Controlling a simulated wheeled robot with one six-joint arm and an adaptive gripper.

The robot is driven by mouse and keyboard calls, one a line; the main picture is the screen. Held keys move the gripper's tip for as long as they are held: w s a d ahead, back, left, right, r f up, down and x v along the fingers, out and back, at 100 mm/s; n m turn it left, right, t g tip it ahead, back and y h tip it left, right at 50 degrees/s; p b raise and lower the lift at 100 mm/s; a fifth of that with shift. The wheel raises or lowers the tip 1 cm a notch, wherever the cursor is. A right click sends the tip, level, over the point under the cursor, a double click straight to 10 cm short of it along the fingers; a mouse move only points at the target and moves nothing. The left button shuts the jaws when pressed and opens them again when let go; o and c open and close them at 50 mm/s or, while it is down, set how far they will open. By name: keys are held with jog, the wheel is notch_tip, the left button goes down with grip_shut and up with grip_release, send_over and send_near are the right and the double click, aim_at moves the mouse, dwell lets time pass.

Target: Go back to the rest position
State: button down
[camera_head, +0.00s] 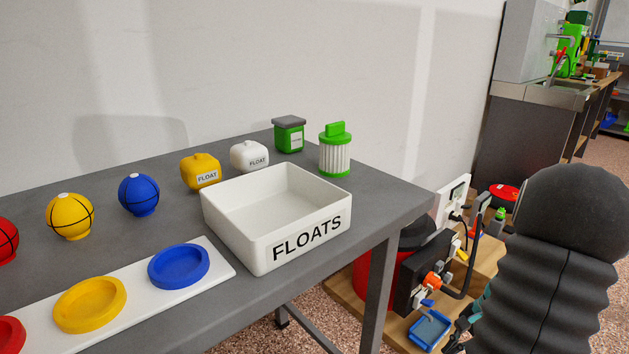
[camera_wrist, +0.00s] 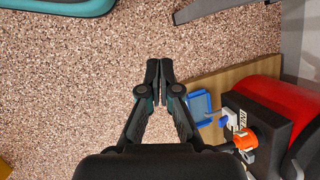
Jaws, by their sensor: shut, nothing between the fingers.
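My gripper (camera_wrist: 160,75) is shut and empty in the wrist view. Its fingertips touch each other, above the speckled floor (camera_wrist: 70,75). In the head view my dark arm stands at the right, and the gripper is mostly hidden at its lower left edge. The arm is to the right of the grey table (camera_head: 400,188) and apart from it.
The table bears an empty white FLOATS box (camera_head: 262,262), yellow (camera_head: 200,176) and white (camera_head: 249,159) floats, several balls, coloured dishes and green containers. Below the table's right end, a wooden board (camera_head: 345,290) holds a red drum (camera_head: 372,275), black equipment and a blue tray (camera_head: 430,330).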

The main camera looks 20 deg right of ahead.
jog(key=s+a+r+n+t+h, duration=0.2)
jog(key=a+r+n, duration=0.5)
jog(key=a+r, duration=0.5)
jog(key=s+a+r+n+t+h, duration=0.2)
jog(key=a+r+n, duration=0.6)
jog(key=a+r, duration=0.4)
jog(key=s+a, duration=0.1)
jog(key=a, duration=0.4)
jog(key=shift+s+h+p, duration=0.35)
jog(key=shift+s+h, duration=0.05)
